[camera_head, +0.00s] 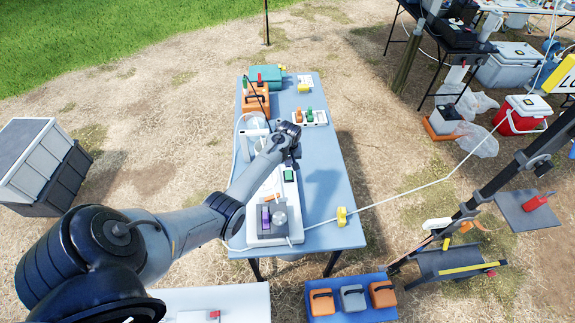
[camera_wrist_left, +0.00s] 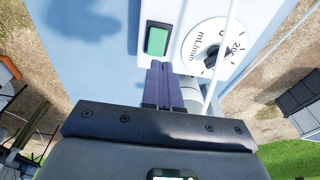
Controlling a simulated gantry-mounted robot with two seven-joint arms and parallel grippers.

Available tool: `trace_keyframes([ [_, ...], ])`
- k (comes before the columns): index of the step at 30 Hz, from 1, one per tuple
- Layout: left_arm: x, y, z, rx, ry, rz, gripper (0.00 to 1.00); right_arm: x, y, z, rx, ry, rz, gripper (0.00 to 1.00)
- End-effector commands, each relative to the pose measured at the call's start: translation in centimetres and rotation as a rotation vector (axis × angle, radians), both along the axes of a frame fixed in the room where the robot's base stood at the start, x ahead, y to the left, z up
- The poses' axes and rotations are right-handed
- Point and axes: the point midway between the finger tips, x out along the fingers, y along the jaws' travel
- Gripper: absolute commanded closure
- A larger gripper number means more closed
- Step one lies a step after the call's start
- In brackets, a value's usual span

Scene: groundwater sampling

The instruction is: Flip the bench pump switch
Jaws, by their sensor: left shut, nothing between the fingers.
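The bench pump (camera_head: 292,198) is a long white unit on the blue table, with a grey pump head (camera_head: 279,218) at its near end. Its green rocker switch (camera_head: 289,175) shows at the far end, and it fills a dark frame in the left wrist view (camera_wrist_left: 157,39). A white dial (camera_wrist_left: 211,45) marked mL/min sits to the right of the switch there. My left gripper (camera_head: 292,161) is over the far end of the pump. Its dark fingers (camera_wrist_left: 165,66) are shut and empty, tips just below the switch in the wrist view; contact cannot be told. My right gripper is not in view.
A white tube runs right from the pump past a yellow clip (camera_head: 341,216). A white rack (camera_head: 309,117) with orange and green items and an orange case (camera_head: 256,98) stand farther back.

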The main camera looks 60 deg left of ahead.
Motion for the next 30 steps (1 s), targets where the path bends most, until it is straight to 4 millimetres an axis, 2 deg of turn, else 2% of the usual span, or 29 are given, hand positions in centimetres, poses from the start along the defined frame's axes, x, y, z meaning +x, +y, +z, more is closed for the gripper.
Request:
trace_keyframes([
  [3, -0.1, -0.2, 2.2, 0.002, -0.002, 0.000, 1.00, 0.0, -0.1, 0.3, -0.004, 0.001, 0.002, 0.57],
  [9, -0.3, -0.5, 4.6, 0.001, -0.002, 0.000, 1.00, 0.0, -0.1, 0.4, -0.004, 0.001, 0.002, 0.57],
  [15, -0.3, -0.6, 5.5, 0.000, 0.000, 0.001, 1.00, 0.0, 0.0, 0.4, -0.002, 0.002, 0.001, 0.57],
  [29, -0.6, -0.8, 5.7, -0.009, 0.015, -0.001, 1.00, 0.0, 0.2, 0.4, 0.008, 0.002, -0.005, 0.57],
  [30, -0.7, -0.8, 6.3, -0.010, 0.018, -0.001, 1.00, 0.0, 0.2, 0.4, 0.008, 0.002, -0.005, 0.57],
])
